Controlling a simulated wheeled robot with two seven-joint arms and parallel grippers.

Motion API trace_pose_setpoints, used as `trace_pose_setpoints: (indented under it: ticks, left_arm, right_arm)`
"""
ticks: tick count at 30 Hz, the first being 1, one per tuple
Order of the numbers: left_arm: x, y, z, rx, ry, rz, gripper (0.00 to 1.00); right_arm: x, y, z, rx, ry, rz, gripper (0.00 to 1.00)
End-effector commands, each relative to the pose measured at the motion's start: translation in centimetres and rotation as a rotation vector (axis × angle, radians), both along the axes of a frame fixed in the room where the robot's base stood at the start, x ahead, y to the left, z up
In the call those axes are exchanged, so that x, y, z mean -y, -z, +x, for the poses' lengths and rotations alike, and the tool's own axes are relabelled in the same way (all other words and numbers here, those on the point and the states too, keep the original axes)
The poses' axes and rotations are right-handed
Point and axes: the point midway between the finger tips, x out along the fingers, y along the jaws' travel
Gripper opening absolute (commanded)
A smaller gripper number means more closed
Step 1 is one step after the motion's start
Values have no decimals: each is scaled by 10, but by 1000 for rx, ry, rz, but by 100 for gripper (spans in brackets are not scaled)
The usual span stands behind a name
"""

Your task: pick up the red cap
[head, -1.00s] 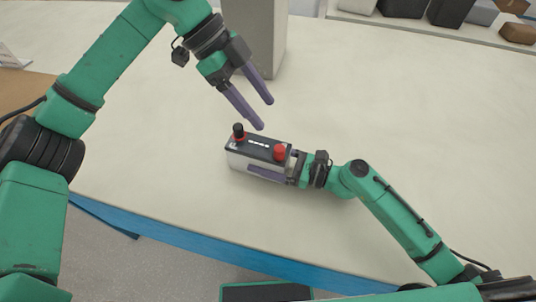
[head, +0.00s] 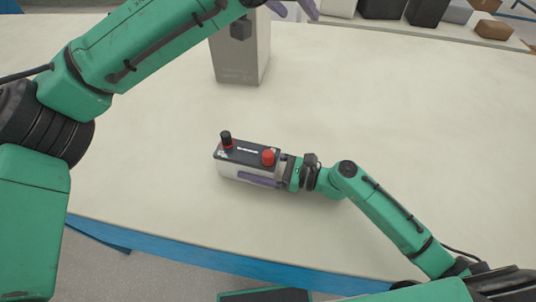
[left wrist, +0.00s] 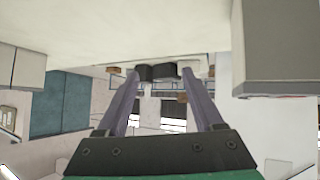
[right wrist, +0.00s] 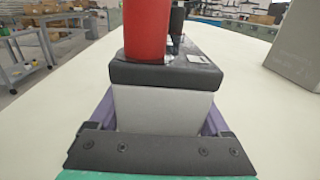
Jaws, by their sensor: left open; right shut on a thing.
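The red cap (head: 268,157) stands upright on the right end of the black-topped battery (head: 230,172). In the right wrist view the red cap (right wrist: 147,30) rises large at the near end of the battery. A black cap (head: 226,138) with a red ring sits at the battery's other end. My right gripper (head: 262,172) is shut on the battery's sides, low at its right end, with the battery on the table. My left gripper (head: 296,8) is open and empty at the top edge of the head view, far from the red cap. Its spread fingers show in the left wrist view (left wrist: 160,80).
A tall grey box (head: 240,55) stands on the white table (head: 400,130) behind the battery, near my left arm. Dark and brown boxes (head: 425,12) stand on a surface at the back. The table right of the battery is clear behind my right arm.

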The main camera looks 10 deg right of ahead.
Motion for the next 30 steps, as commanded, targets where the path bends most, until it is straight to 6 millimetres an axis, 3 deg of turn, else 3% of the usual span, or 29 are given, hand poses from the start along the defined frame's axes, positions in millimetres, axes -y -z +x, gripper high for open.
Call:
trace_pose_setpoints:
  ticks: [1,3,6,9,13,18,30]
  left_arm:
    - [-4,28,-24,-97,53,138,69]
    - [-18,64,-63,-237,157,351,69]
    - [-43,92,-111,-386,310,592,69]
    - [-61,101,-138,-468,418,733,69]
    - [-69,116,-147,-502,461,789,69]
    - [-69,154,-147,-502,459,785,69]
    - [-69,219,-148,-501,454,782,69]
  right_arm:
    - [0,1,0,0,1,-3,0]
    - [0,1,0,0,1,-2,0]
    - [0,1,0,0,1,-2,0]
    - [0,1,0,0,1,-3,0]
    - [0,1,0,0,1,-3,0]
    - [0,1,0,0,1,-2,0]
    - [0,1,0,0,0,-3,0]
